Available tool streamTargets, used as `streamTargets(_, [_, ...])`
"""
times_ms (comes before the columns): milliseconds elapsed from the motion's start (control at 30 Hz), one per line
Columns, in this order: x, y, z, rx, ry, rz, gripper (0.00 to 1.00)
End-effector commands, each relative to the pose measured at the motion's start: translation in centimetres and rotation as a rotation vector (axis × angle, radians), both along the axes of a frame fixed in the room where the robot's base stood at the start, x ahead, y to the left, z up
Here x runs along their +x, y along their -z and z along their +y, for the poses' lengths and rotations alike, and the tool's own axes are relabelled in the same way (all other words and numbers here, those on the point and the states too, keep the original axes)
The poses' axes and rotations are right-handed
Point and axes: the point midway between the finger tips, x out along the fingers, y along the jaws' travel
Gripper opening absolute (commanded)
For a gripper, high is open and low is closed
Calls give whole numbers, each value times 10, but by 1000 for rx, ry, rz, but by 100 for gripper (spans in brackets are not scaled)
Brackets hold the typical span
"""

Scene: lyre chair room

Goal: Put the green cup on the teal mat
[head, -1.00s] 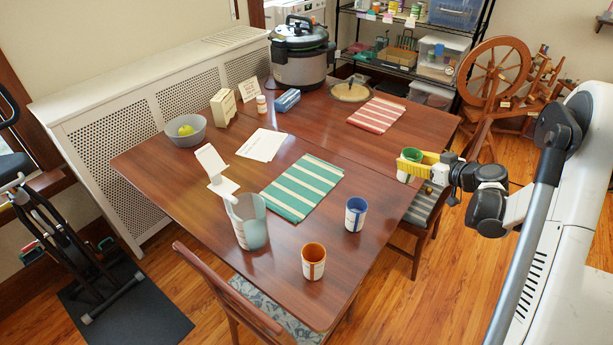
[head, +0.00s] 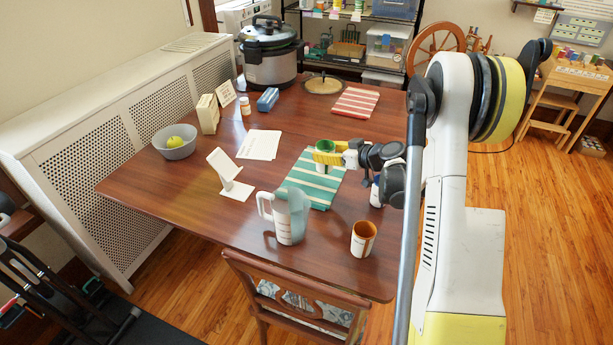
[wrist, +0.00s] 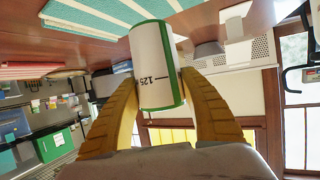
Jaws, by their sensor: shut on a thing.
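My gripper (head: 328,155) has yellow fingers and is shut on the green cup (head: 325,146). The wrist view is inverted; there the cup (wrist: 155,75), white with green edges and a "125" mark, sits between both fingers. The teal mat (head: 300,180), with cream stripes, lies on the table; it also shows at the top left of the wrist view (wrist: 80,14). In the head view the gripper and cup overlap the mat's far right part. I cannot tell the gap between cup and mat.
A clear jug (head: 291,220) and an orange cup (head: 363,238) stand in front of the mat. A blue cup (head: 375,194) is partly hidden by my arm. A white stand (head: 230,175) and paper sheets (head: 260,145) lie left. A red striped mat (head: 355,102) lies behind.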

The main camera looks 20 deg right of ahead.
Motion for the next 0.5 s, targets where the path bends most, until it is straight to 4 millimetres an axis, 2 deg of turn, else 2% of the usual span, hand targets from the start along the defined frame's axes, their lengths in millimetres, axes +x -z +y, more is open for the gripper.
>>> streamTargets(33, [4, 12, 13, 1, -4, -1, 13])
streamTargets(200, [12, 27, 40, 0, -2, 0, 13])
streamTargets(367, [14, 32, 48, 0, 1, -1, 13])
streamTargets(500, [14, 51, 47, 1, 1, -1, 13])
